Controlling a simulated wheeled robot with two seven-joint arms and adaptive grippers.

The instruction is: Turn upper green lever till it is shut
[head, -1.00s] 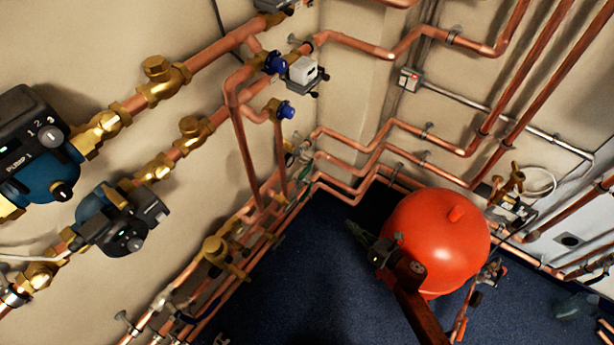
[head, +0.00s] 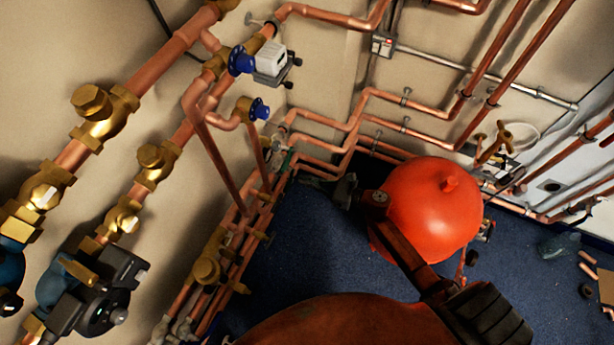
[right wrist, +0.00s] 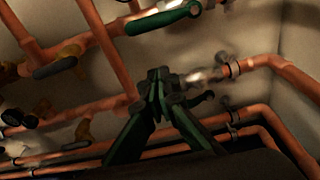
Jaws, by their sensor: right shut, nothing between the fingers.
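The upper green lever (right wrist: 163,19) shows at the top of the right wrist view, lying nearly level with a slight tilt along a copper pipe. In the head view, a small green part (head: 287,160) shows at the pipes by the corner, too small to read clearly. My right gripper (right wrist: 157,78) is shut and empty, its dark green fingers meeting below the lever and apart from it in the picture. In the head view, my right gripper (head: 345,190) is left of the red tank, right of the corner pipes. My left gripper is not in view.
The red tank (head: 435,205) stands close beside my right arm. Copper pipes with brass valves (head: 207,270) run along the left wall, with pumps (head: 100,290) at lower left. Other valve handles (right wrist: 55,67) sit left in the right wrist view. Blue floor (head: 300,250) is open between.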

